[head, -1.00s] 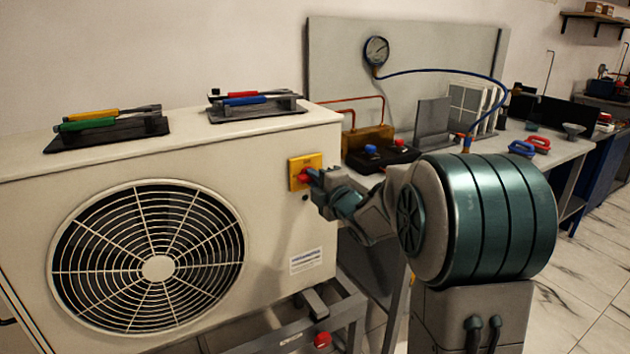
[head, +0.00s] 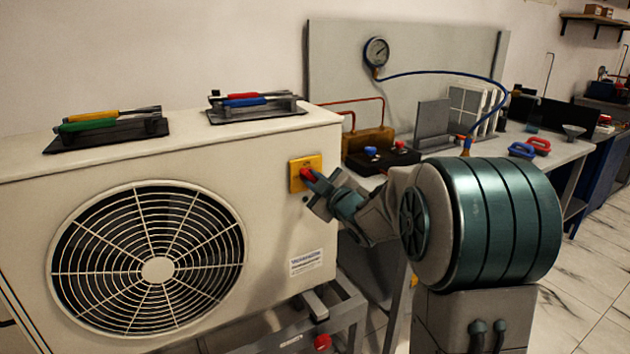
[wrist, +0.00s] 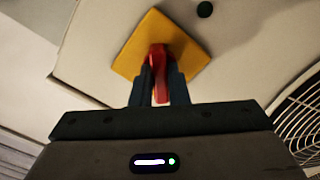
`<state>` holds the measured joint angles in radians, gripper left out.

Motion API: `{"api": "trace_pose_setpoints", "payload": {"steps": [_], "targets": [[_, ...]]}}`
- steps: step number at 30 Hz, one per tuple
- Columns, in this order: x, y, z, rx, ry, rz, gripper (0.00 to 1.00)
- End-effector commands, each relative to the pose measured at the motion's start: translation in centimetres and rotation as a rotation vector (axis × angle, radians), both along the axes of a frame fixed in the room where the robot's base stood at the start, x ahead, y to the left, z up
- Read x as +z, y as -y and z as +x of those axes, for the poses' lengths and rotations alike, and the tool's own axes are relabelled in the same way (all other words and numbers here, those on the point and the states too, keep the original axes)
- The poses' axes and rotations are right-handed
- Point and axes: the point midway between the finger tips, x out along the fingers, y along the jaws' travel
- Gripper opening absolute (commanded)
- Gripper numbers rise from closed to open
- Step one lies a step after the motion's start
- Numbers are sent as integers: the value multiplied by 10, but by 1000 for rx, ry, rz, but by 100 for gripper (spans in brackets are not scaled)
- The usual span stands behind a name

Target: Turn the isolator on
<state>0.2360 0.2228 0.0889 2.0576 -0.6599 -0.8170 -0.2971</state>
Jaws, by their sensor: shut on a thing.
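The isolator is a yellow square plate (head: 296,180) with a red handle (head: 306,174), on the upper right of the white fan unit's front (head: 270,222). My gripper (head: 311,182) is at the plate, its fingers on the red handle. In the wrist view the yellow plate (wrist: 136,62) sits tilted in the picture, and the red handle (wrist: 158,62) stands between my two dark fingers (wrist: 160,86), which are shut on it. The fingers hide the handle's sides, and any markings on the plate are too small to read.
Tools with coloured handles lie on two dark trays (head: 70,142) (head: 225,116) on top of the unit. A bench with a pressure gauge (head: 377,51) and a blue hose (head: 440,71) stands behind my arm.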

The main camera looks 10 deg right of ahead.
Motion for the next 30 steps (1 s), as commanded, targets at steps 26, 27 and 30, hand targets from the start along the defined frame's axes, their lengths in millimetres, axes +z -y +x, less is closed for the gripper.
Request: {"api": "trace_pose_setpoints", "payload": {"steps": [26,27,30], "targets": [[-1,1,0,-3,-221,667,0],[-1,1,0,-2,-226,681,0],[-2,1,0,-2,-235,710,0]]}}
